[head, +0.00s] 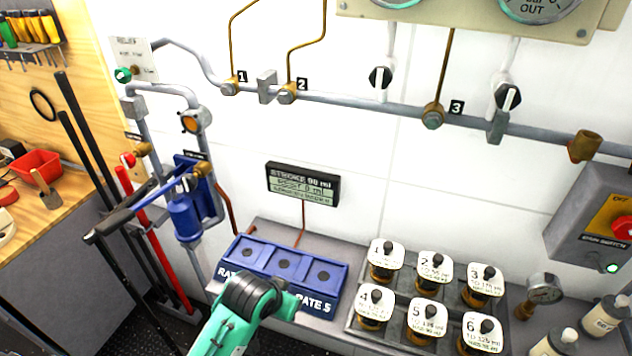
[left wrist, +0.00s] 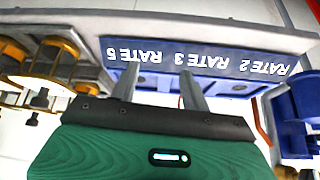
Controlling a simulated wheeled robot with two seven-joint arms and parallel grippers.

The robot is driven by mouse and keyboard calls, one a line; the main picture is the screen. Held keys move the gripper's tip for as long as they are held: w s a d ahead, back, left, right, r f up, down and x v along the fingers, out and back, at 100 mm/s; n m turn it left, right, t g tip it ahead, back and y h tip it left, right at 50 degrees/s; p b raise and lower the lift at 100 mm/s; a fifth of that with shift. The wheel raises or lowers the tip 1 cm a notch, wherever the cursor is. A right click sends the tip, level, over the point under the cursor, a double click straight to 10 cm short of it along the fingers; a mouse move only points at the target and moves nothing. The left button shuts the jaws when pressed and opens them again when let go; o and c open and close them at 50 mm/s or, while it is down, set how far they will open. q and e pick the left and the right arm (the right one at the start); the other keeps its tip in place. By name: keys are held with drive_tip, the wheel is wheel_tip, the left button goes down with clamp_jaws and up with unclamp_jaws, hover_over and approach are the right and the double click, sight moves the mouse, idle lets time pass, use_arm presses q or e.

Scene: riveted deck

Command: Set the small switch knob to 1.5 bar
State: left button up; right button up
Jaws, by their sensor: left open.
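I cannot tell for sure which part is the small switch knob, and no 1.5 bar mark is readable. Two black-and-white knobs, a left one (head: 381,77) and a right one (head: 508,97), sit on the wall pipes. A small green knob (head: 123,75) is on a white plate (head: 135,52) at upper left, its print too small to read. My left gripper (left wrist: 158,82) is open and empty in the left wrist view, its fingers in front of the blue rate block (left wrist: 220,65). In the head view my teal left arm (head: 245,310) covers part of that block. My right gripper is not in view.
A display (head: 302,184) reads STROKE. Blue pump parts (head: 186,215) and a long black lever (head: 115,220) are at left.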

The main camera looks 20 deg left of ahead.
use_arm(q)
drive_tip(key=w+d+r+t, duration=0.15)
drive_tip(key=w+r, duration=0.45)
drive_tip(key=r, duration=0.6)
drive_tip(key=w+r+t, duration=0.2)
drive_tip(key=w+r, duration=0.4)
drive_tip(key=r, duration=0.6)
drive_tip(key=w+r+t, duration=0.2)
drive_tip(key=w+r, duration=0.4)
drive_tip(key=r, duration=0.7)
drive_tip(key=s+r+t, duration=0.2)
drive_tip(key=s+r, duration=0.2)
drive_tip(key=r, duration=1)
drive_tip(key=s+r+t, duration=0.2)
drive_tip(key=s+r, duration=0.3)
drive_tip(key=r, duration=0.8)
drive_tip(key=s+r+t, duration=0.2)
drive_tip(key=s+r, duration=0.2)
drive_tip(key=r, duration=1)
drive_tip(key=w+p, duration=0.7)
drive_tip(key=w, duration=0.6)
drive_tip(key=shift+w+n, duration=0.3)
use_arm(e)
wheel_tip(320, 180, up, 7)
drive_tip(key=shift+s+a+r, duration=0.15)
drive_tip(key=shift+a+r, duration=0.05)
